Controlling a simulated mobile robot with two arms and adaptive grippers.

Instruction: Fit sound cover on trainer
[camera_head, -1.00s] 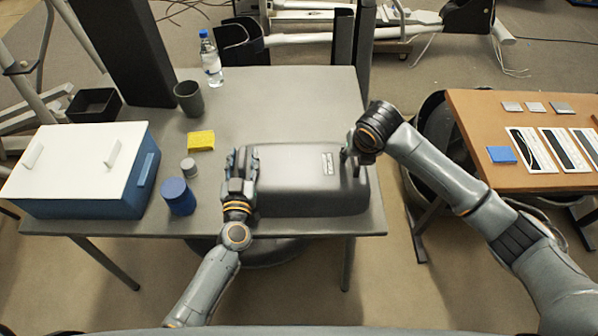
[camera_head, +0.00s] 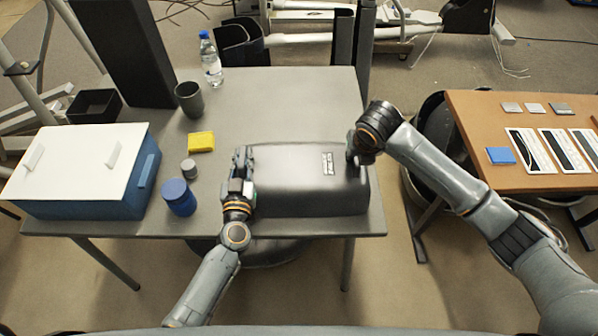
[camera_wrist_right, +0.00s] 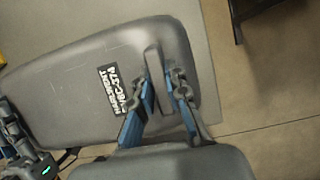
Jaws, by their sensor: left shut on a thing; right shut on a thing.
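A dark grey cover (camera_head: 305,190) with a white label lies on the front right of the grey table. My left gripper (camera_head: 244,160) is at the cover's left end, shut on it; the exact grip is partly hidden by the gripper. My right gripper (camera_head: 350,152) is at the cover's right end. In the right wrist view its blue-padded fingers (camera_wrist_right: 160,98) are shut on a raised handle (camera_wrist_right: 158,80) of the cover (camera_wrist_right: 75,90). The left gripper also shows at the left edge of that view (camera_wrist_right: 20,150).
A blue box with a white lid (camera_head: 85,165) stands on the left of the grey table (camera_head: 280,100). A blue jar (camera_head: 178,198), small grey jar (camera_head: 189,168), yellow sponge (camera_head: 201,142), grey cup (camera_head: 189,98) and bottle (camera_head: 210,60) stand nearby. The table behind the cover is clear.

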